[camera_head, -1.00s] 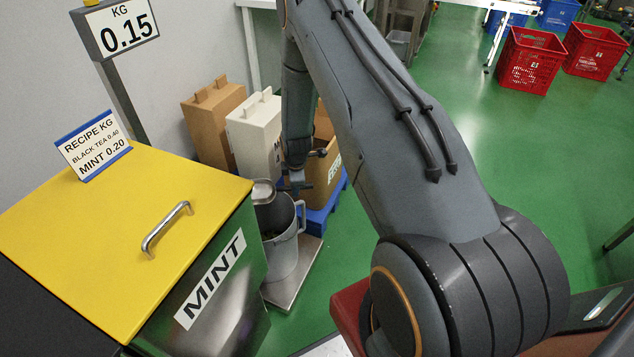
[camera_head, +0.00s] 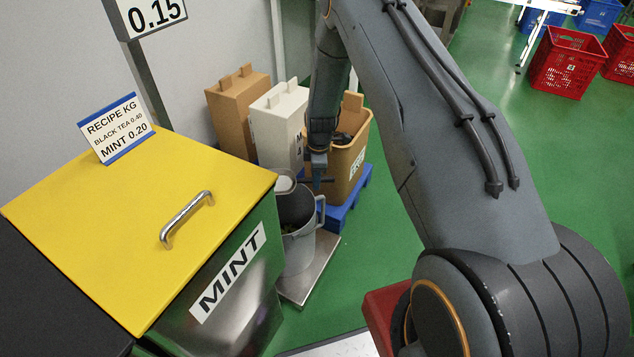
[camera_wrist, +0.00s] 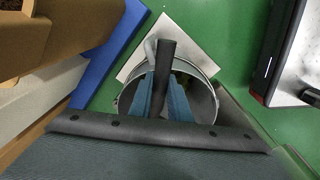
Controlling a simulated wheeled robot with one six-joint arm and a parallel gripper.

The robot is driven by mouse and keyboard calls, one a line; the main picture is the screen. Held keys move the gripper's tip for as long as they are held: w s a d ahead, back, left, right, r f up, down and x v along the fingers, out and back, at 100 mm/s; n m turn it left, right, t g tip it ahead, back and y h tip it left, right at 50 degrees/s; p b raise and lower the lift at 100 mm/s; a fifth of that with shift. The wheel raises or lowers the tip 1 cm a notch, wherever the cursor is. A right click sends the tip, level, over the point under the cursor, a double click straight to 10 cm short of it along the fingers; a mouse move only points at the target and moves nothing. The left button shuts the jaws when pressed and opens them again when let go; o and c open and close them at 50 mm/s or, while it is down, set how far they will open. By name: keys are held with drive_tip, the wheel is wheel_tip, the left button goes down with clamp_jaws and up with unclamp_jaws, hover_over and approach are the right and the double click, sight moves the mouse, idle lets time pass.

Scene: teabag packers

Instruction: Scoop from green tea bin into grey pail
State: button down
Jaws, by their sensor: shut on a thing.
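The grey pail (camera_head: 300,247) stands upright on a metal plate, right of the yellow-lidded bin. My gripper (camera_head: 318,178) is above the pail's rim, shut on the dark handle of a scoop. The grey scoop (camera_head: 295,205) hangs tilted down over the pail's mouth; I cannot tell what it holds. Some dark and green matter shows inside the pail. In the wrist view my blue fingers (camera_wrist: 165,98) close on the handle (camera_wrist: 166,62), with the pail's rim (camera_wrist: 207,80) behind. I cannot make out a bin labelled green tea.
The shut yellow-lidded bin (camera_head: 150,230) reads MINT. A recipe sign (camera_head: 112,128) stands on it. A display (camera_head: 150,14) reads 0.15. A brown box (camera_head: 350,160) on a blue pallet (camera_head: 345,210) and a white box (camera_head: 278,125) stand behind the pail.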

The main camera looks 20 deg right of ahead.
drive_tip(key=g+b, duration=0.1)
drive_tip(key=b, duration=0.1)
drive_tip(key=g+b, duration=0.1)
drive_tip(key=b, duration=0.1)
drive_tip(key=g+b, duration=0.1)
drive_tip(key=b, duration=0.1)
drive_tip(key=shift+w+r+g+y, duration=0.3)
drive_tip(key=shift+w+r+y, duration=0.05)
drive_tip(key=shift+r+y, duration=0.05)
drive_tip(key=shift+r+g+b, duration=0.3)
drive_tip(key=shift+g+b, duration=0.4)
drive_tip(key=shift+b, duration=0.5)
drive_tip(key=shift+r+b, duration=0.25)
drive_tip(key=shift+b, duration=0.1)
drive_tip(key=shift+s+g, duration=0.1)
drive_tip(key=shift+g, duration=0.2)
